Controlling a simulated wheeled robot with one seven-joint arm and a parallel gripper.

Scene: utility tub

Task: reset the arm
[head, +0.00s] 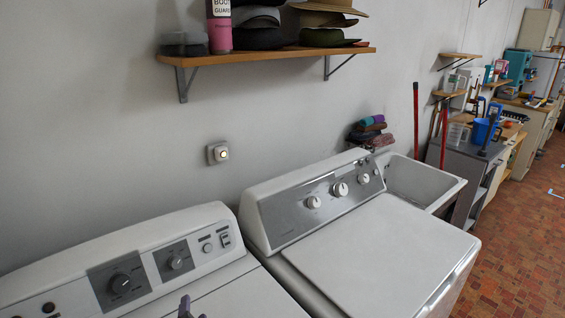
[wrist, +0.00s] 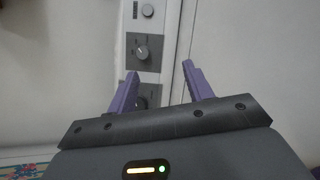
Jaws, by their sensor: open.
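My gripper (wrist: 160,85) shows in the wrist view with its two purple fingers spread apart and nothing between them. Beyond the fingers is a machine's control panel (wrist: 147,50) with dark and light knobs. In the head view only a small tip of my gripper (head: 188,306) shows at the bottom edge, in front of the left white machine (head: 150,250). The rest of my arm is out of view there. I cannot tell the exact gap between the fingers and the panel.
A second white machine (head: 385,250) with a grey panel stands to the right, then a utility tub (head: 425,185). A wooden shelf (head: 270,54) with hats hangs on the wall above. A wall switch (head: 217,153) is below it. Brick-coloured floor (head: 520,240) is open at the right.

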